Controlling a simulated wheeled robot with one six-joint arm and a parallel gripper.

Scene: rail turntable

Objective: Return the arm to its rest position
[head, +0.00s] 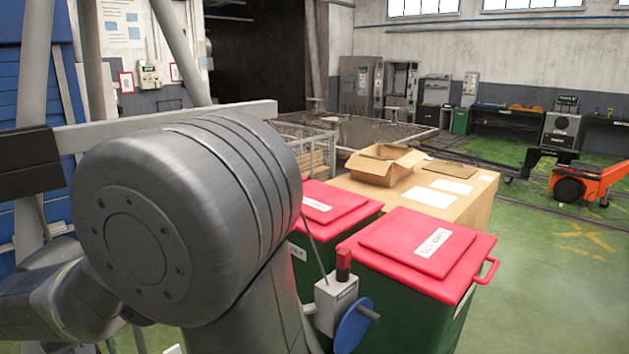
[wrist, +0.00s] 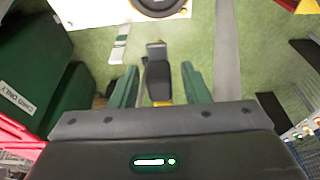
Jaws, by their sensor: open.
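In the wrist view my gripper (wrist: 160,88) is open. Its two green fingers stand apart on either side, ahead of the dark gripper body. A dark object with a yellow end shows between the fingers over green floor; I cannot tell its distance, and no contact with the fingers shows. In the head view my grey arm fills the left foreground, with a large rounded joint near the camera. The gripper itself is not visible in the head view.
Two green bins with red lids (head: 418,243) (head: 327,207) stand close to my arm. A small grey box with a blue wheel (head: 352,325) is beside them. Behind is a table with an open carton (head: 380,165). Green floor is clear at right, before an orange cart (head: 590,183).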

